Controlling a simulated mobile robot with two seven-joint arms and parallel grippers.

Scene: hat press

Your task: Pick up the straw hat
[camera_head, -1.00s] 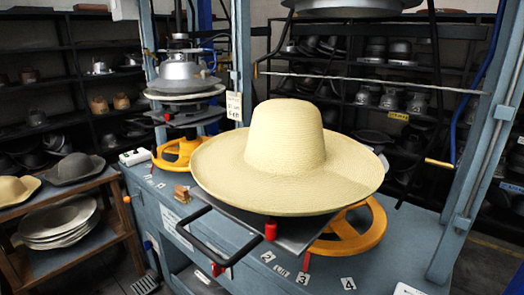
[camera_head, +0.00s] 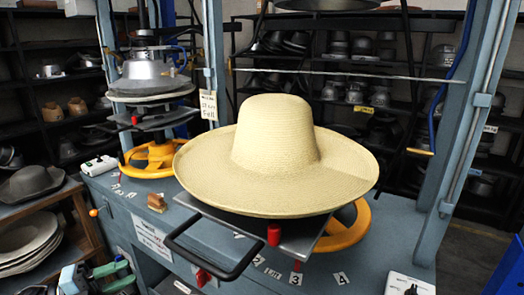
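The straw hat (camera_head: 277,150) is pale yellow with a wide brim and a rounded crown. It rests upright, brim down, on the grey plate (camera_head: 300,238) of the press, which has a black bar handle (camera_head: 212,262) in front. My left gripper (camera_head: 124,274) shows at the bottom left, with two green-tipped fingers apart and nothing seen between them. It is below and left of the hat, well clear of the brim. My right gripper is not in view.
Blue press posts (camera_head: 470,130) stand right of the hat. A yellow wheel (camera_head: 346,226) is under the plate and another press (camera_head: 150,80) stands behind left. A wooden shelf (camera_head: 75,205) holds hats at left. A white box (camera_head: 408,284) lies at the front right.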

